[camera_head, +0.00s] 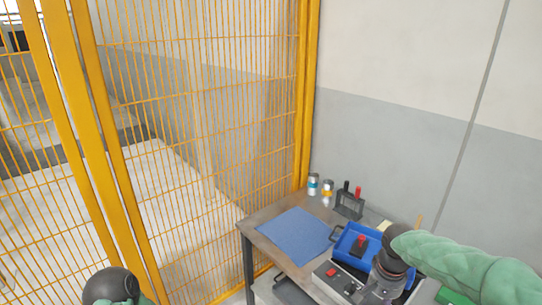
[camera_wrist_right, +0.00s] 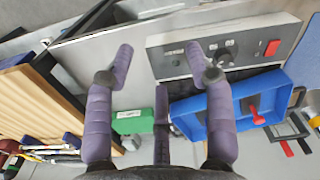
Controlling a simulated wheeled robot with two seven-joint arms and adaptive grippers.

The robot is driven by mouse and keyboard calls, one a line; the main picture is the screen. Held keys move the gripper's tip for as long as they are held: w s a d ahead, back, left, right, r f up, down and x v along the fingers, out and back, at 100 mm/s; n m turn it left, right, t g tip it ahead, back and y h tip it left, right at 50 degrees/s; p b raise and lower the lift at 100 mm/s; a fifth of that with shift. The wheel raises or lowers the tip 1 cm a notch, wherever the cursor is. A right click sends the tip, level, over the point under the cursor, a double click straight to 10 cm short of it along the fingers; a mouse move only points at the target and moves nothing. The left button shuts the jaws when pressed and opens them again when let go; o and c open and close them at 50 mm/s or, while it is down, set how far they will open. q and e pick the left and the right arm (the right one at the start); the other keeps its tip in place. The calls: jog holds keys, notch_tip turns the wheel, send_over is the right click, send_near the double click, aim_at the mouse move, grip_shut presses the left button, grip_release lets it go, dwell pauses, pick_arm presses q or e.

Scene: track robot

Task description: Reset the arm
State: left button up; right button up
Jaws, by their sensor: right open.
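My right arm (camera_head: 455,265) in its green sleeve reaches in from the right in the head view, with its dark wrist over the workbench. My right gripper (camera_wrist_right: 160,58) shows purple fingers spread apart and empty in the wrist view. It hangs above a grey control box (camera_wrist_right: 173,69) with dark knobs and a red switch. I cannot tell how close the fingertips are to the box. A dark rounded part of my left arm (camera_head: 110,285) shows at the bottom left. My left gripper is out of view.
The workbench carries a blue mat (camera_head: 294,235), a blue bin (camera_head: 345,243) with a red-and-black item, small bottles (camera_head: 313,184) and a black holder (camera_head: 350,205). A green case (camera_wrist_right: 132,121) lies near the gripper. A yellow mesh fence (camera_head: 200,110) stands left of the bench.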

jog(key=s+a+f+n+y, duration=0.1)
jog(key=s+a+f+y, duration=0.1)
jog(key=a+f, duration=0.65)
jog(key=s+a+f+n+y, duration=0.1)
jog(key=s+a+f+n, duration=0.15)
jog(key=f, duration=1.05)
jog(key=s+a+f+y, duration=0.1)
jog(key=s+a+f, duration=0.6)
jog(key=s+f, duration=0.5)
jog(key=shift+s+f, duration=0.2)
jog(key=shift+s, duration=0.35)
